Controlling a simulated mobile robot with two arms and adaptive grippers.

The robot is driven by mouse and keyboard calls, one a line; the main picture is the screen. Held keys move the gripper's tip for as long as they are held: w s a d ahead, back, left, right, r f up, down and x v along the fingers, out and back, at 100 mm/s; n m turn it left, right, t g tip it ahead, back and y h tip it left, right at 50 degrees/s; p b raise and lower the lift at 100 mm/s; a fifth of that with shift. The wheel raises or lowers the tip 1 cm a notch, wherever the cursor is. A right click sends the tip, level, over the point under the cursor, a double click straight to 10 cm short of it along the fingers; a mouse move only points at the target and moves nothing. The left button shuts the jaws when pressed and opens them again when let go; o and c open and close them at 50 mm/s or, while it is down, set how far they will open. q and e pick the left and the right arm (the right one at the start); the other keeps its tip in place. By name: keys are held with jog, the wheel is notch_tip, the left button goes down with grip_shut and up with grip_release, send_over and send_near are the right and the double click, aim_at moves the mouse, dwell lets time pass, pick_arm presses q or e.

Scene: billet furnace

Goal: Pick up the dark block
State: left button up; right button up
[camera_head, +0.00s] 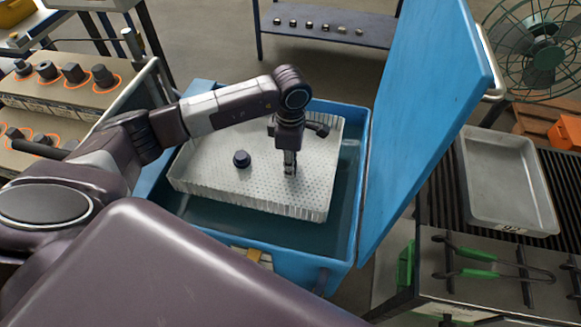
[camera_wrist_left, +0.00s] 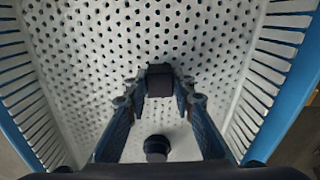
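A dark square-topped block (camera_wrist_left: 159,80) sits between the fingertips of my left gripper (camera_wrist_left: 160,86) in the left wrist view. The fingers reach both sides of it and appear shut on it. In the head view my left gripper (camera_head: 290,165) points down over the white perforated basket (camera_head: 215,190), and the block is mostly hidden by the fingers. I cannot tell whether the block is clear of the basket floor. A second dark piece (camera_head: 241,159), rounded and stepped, stands in the basket left of my gripper. It also shows in the wrist view (camera_wrist_left: 156,147). My right gripper is out of view.
The basket stands in a blue tub (camera_head: 310,268) with dark liquid. Its raised blue lid (camera_head: 425,125) rises close on the right. A metal tray (camera_head: 508,185) and green-handled tongs (camera_head: 480,256) lie farther right. Racks with dark parts (camera_head: 73,73) stand left.

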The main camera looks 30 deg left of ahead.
pick_arm(q)
grip_shut()
